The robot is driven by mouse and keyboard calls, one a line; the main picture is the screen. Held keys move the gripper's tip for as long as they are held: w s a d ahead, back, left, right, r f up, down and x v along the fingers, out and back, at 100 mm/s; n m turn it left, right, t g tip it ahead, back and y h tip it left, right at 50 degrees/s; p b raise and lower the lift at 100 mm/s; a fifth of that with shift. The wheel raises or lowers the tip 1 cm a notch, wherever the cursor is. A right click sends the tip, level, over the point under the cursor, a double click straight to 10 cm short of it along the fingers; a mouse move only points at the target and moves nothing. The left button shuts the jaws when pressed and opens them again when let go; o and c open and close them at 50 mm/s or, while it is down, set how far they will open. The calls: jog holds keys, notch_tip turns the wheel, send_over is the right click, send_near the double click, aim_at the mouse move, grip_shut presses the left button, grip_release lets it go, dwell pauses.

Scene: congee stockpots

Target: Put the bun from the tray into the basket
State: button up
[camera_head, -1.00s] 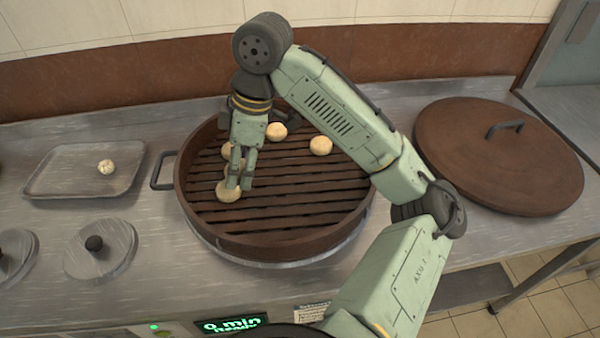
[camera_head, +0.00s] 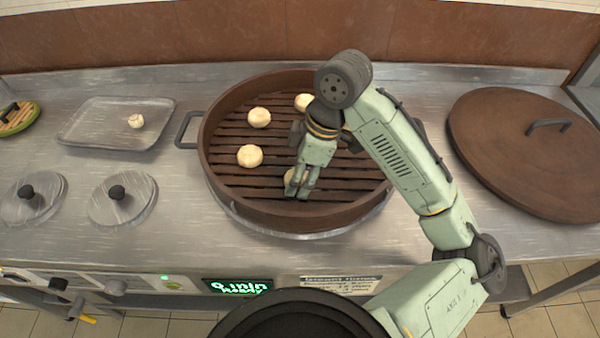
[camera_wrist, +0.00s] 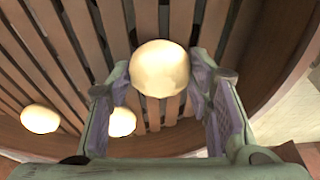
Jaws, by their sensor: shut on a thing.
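My gripper (camera_head: 297,190) is inside the round brown slatted basket (camera_head: 222,190), near its front, pointing down. It is shut on a pale round bun (camera_wrist: 160,68), which sits between the fingertips in the wrist view. In the head view the fingers partly hide this bun (camera_head: 289,177). I cannot tell whether it touches the slats. Three other buns lie in the basket: one at left (camera_head: 250,156), one behind it (camera_head: 259,117), one at the back (camera_head: 304,102). Another bun (camera_head: 136,121) is on the grey metal tray (camera_head: 95,130), left of the basket.
The basket's raised rim surrounds my gripper, and a handle (camera_head: 187,130) sticks out at left. A large brown lid (camera_head: 500,160) lies on the counter at right. Two small metal lids (camera_head: 122,200) (camera_head: 32,198) with black knobs are at front left. The wall is behind.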

jog(key=shift+f, duration=0.3)
jog(key=shift+f, duration=0.2)
jog(key=o, duration=1.1)
jog(key=v, duration=1.2)
jog(key=shift+r, duration=0.25)
jog(key=shift+s, duration=0.1)
